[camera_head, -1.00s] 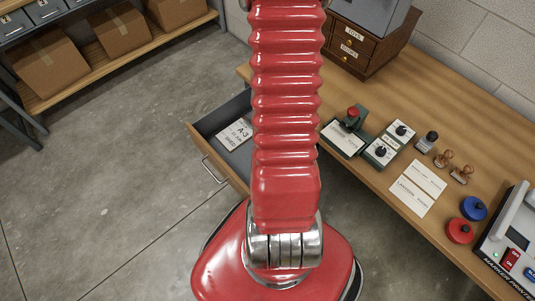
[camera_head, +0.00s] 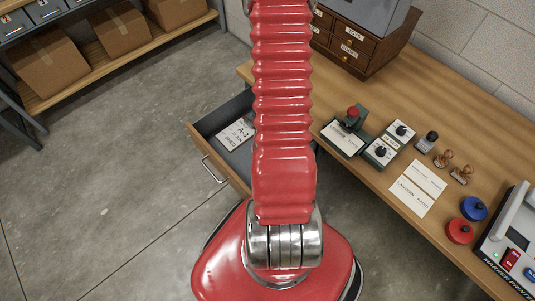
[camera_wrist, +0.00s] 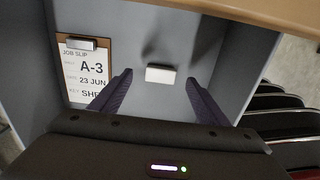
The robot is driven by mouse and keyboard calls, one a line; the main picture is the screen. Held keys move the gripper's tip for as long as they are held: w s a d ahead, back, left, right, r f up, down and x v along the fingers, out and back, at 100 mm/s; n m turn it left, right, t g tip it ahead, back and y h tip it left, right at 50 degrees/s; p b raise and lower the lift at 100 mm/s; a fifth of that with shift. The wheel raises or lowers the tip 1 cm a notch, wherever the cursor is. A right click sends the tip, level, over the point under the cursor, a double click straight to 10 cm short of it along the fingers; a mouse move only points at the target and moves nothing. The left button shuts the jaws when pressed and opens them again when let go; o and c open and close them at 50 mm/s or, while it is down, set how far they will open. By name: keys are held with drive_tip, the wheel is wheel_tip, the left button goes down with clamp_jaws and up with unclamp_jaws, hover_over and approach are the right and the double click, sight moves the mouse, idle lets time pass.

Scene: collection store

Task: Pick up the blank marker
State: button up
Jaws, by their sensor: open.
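The blank marker appears to be the small plain white block (camera_wrist: 161,74) lying on the drawer floor in the wrist view. My gripper (camera_wrist: 161,88) is open over the drawer, with its two dark fingers on either side of the white block in the picture. I cannot tell the remaining height between the fingertips and the block. In the head view the block and my gripper are hidden behind my red arm.
The open drawer (camera_head: 207,127) holds a clipboard (camera_wrist: 87,72) with a job slip reading A-3. The drawer walls stand close around. The wooden desk (camera_head: 338,185) carries stamps, a red pad (camera_head: 460,231), a blue pad (camera_head: 473,208) and a marker printer (camera_head: 512,245).

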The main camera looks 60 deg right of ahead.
drive_tip(key=shift+f, duration=0.2)
drive_tip(key=shift+a+f, duration=0.15)
drive_tip(key=shift+f, duration=2.35)
drive_tip(key=shift+c, duration=0.5)
drive_tip(key=c, duration=1)
drive_tip(key=shift+r, duration=0.15)
drive_tip(key=shift+r, duration=4.9)
